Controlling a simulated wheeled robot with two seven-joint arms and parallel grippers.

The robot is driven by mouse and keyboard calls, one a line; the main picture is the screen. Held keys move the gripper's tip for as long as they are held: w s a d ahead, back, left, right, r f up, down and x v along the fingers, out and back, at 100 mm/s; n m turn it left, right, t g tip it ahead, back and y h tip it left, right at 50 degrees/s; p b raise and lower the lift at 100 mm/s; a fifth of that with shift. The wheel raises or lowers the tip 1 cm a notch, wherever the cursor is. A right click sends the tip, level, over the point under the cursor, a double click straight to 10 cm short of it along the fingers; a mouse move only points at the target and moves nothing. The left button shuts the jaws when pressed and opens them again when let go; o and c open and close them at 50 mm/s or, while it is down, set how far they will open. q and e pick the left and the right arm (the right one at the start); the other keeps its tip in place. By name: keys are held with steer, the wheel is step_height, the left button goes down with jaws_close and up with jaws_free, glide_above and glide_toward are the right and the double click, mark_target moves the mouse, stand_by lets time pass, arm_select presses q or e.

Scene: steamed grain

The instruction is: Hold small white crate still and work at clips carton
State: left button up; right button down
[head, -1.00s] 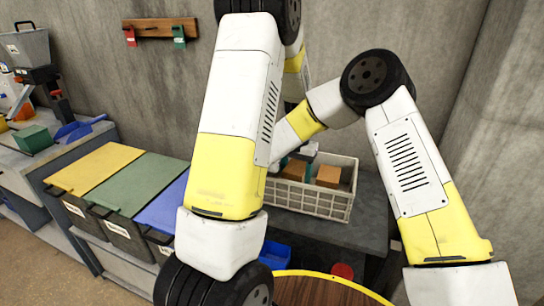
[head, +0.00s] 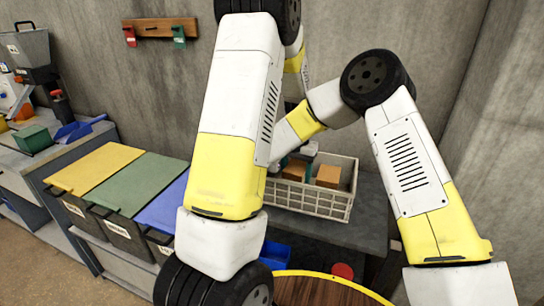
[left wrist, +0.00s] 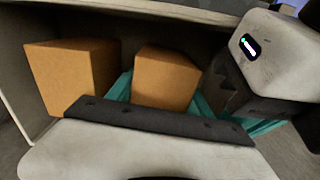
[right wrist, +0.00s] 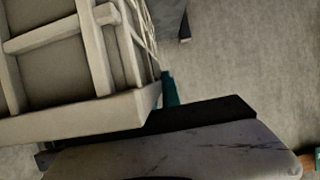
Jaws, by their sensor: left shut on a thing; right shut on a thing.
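The small white crate (head: 310,200) stands on a dark grey bench in the head view, with two plain brown cartons inside. In the left wrist view, my left gripper (left wrist: 160,103) is shut on the right-hand carton (left wrist: 168,75), with teal fingers at its sides. The other carton (left wrist: 72,70) stands apart to its left. No label is readable on either. In the right wrist view, my right gripper (right wrist: 169,92) is shut on the edge of the crate (right wrist: 85,118); only a bit of teal finger shows. My arms partly hide the crate in the head view.
Yellow (head: 95,168), green (head: 138,182) and blue lidded bins stand left of the bench. A blue tray (head: 274,250) sits low in front of the crate. A round yellow-rimmed table top (head: 320,290) lies nearest. A concrete wall (head: 150,85) closes the back.

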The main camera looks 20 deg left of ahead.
stand_by(0.4)
steer(key=c, duration=1.5)
jaws_free()
steer(key=shift+o, duration=0.2)
steer(key=shift+s, duration=0.1)
steer(key=v, duration=1.1)
steer(key=shift+s+r, duration=0.25)
steer(key=shift+s, duration=0.1)
